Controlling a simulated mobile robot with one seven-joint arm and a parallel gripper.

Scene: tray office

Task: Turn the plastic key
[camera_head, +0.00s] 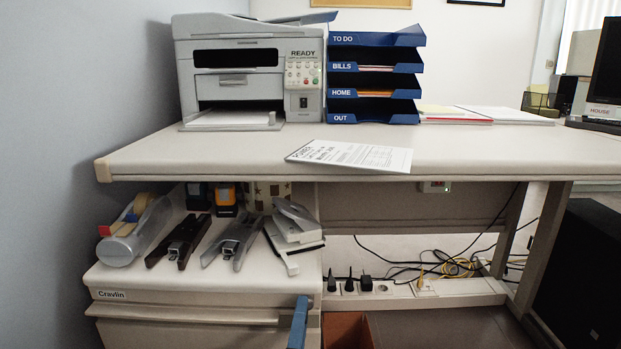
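No thing that I can clearly make out as a plastic key shows in this view. A narrow blue piece (299,322) stands upright at the right front edge of the drawer cabinet (190,308); its lower end is cut off by the picture, and I cannot tell whether it is the key. The cabinet is under the left part of the desk and carries a "Cravlin" label. My gripper is not in view.
Staplers (230,240) and a tape dispenser (140,230) crowd the cabinet top. Loose cables (455,265) hang above a power strip (400,290).

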